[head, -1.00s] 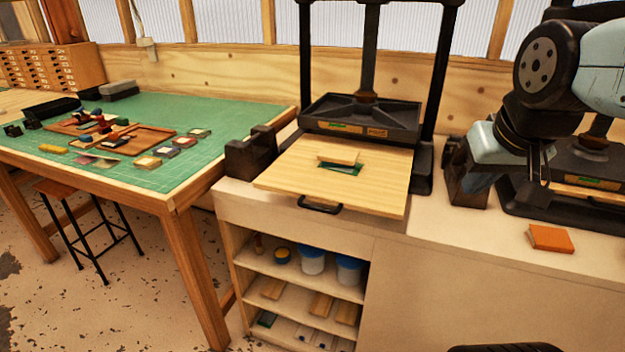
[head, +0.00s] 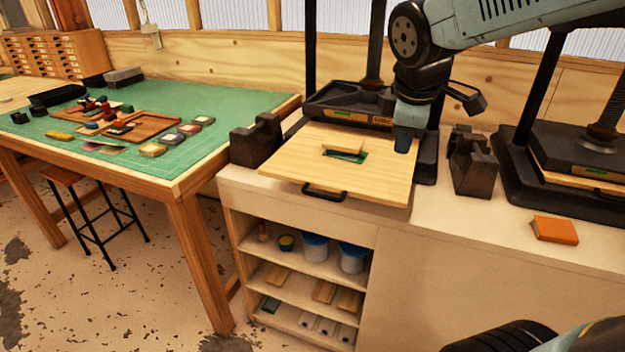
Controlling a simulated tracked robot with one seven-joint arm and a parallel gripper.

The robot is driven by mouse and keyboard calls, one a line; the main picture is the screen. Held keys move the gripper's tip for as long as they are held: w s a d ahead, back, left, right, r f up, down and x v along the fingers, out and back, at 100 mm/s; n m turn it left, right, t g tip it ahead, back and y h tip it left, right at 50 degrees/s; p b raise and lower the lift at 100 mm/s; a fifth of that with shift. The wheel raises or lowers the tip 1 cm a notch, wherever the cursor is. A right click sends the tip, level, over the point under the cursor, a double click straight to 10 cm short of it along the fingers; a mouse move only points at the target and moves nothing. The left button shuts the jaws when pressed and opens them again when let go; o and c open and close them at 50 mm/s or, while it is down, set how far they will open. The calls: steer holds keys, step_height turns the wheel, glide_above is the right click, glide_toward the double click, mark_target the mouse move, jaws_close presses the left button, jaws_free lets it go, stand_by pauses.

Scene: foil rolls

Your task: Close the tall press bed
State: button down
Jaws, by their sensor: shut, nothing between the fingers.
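The tall press has a pale wooden bed (head: 290,165) that sticks out toward me from under its black platen (head: 340,112). A black handle (head: 324,192) is on the bed's front edge. A small wooden block lying over a green piece (head: 345,150) rests on the bed. My gripper (head: 404,145) points down over the right rear part of the bed, near the platen. Its fingers are together with nothing in them. I cannot tell whether the tips touch the bed. My arm hides part of the press's right side.
A second press (head: 575,160) stands at the right, with an orange book (head: 554,230) in front of it. Dark angled blocks stand left (head: 256,141) and right (head: 472,163) of the bed. A green-topped table (head: 210,110) is at the left. The right counter front is clear.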

steer(key=w+a+f+n, duration=0.4)
steer(key=a+n, duration=0.5)
steer(key=w+a+f+n, duration=0.3)
steer(key=a+n, duration=0.5)
steer(key=a, duration=0.2)
steer(key=shift+h, duration=0.4)
steer(key=x, duration=1)
steer(key=shift+s+d+f, duration=0.1)
steer(key=shift+d+f, duration=0.05)
steer(key=shift+d, duration=0.05)
